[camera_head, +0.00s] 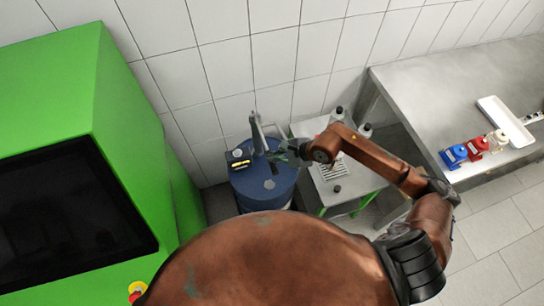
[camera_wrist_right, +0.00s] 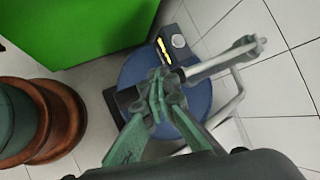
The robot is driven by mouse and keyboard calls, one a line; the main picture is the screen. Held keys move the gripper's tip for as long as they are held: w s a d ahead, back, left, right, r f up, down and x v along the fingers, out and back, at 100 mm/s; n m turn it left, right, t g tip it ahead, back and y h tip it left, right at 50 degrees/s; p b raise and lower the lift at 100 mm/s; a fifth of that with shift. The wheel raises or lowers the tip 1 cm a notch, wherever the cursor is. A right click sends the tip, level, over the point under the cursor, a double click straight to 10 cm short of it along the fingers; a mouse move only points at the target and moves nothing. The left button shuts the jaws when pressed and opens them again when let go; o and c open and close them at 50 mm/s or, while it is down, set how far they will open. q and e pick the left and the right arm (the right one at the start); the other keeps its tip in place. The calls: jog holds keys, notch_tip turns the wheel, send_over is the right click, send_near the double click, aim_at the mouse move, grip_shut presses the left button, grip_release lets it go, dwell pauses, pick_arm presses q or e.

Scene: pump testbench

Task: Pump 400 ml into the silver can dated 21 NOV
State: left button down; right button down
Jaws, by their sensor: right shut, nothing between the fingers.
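A blue drum (camera_head: 268,190) with a pump on top stands at the centre, and it also shows in the wrist view (camera_wrist_right: 203,92). The pump has a grey upright handle (camera_head: 257,133) and a dark counter with a yellow display (camera_head: 239,165); in the wrist view the display (camera_wrist_right: 161,46) and long handle (camera_wrist_right: 222,60) show beside my fingers. My right gripper (camera_head: 284,154) is shut and empty over the drum top; its green fingers (camera_wrist_right: 156,98) meet in the wrist view. Small grey cans (camera_head: 337,115) stand on a metal cart right of the drum; their dates are unreadable. My left gripper is out of view.
The metal cart (camera_head: 355,185) has a grated top. A steel bench (camera_head: 410,92) at the right holds blue (camera_head: 453,156), red (camera_head: 475,146) and whitish (camera_head: 497,140) containers and a white tray (camera_head: 505,122). A green cabinet (camera_head: 60,75) with a black screen stands left. Tiled wall is behind.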

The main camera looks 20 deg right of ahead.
jog(key=shift+w+r+p, duration=0.15)
jog(key=shift+r+p, duration=0.45)
jog(key=shift+r, duration=1)
jog(key=r+p, duration=0.2)
jog(key=r, duration=0.3)
jog(key=shift+w, duration=0.2)
